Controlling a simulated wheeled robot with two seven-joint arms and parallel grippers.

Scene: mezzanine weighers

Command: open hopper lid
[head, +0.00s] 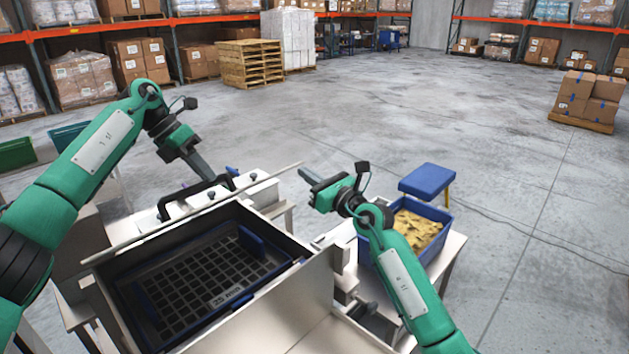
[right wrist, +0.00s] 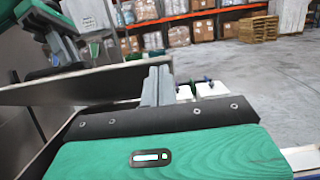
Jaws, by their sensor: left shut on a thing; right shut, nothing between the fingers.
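The steel hopper (head: 318,290) stands open-topped at the lower middle of the head view, with a black grid (head: 205,285) inside. Its lid (head: 150,239) is raised and seen nearly edge-on along the far rim; its steel face shows in the right wrist view (right wrist: 75,87). A black handle (head: 172,203) sits on the lid's far side. My left gripper (head: 216,181) is shut on the handle, its fingers partly hiding it. My right gripper (head: 306,176) is shut and empty near the lid's right end. Its fingers also show in the right wrist view (right wrist: 158,84).
A blue tub (head: 447,218) of yellowish pieces stands right of the hopper, with a blue-topped stool (head: 428,179) behind it. White units with black knobs (head: 262,192) stand beyond the lid. Green bins (head: 16,153) are at far left. Open floor lies beyond, before pallets (head: 250,64) and racks.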

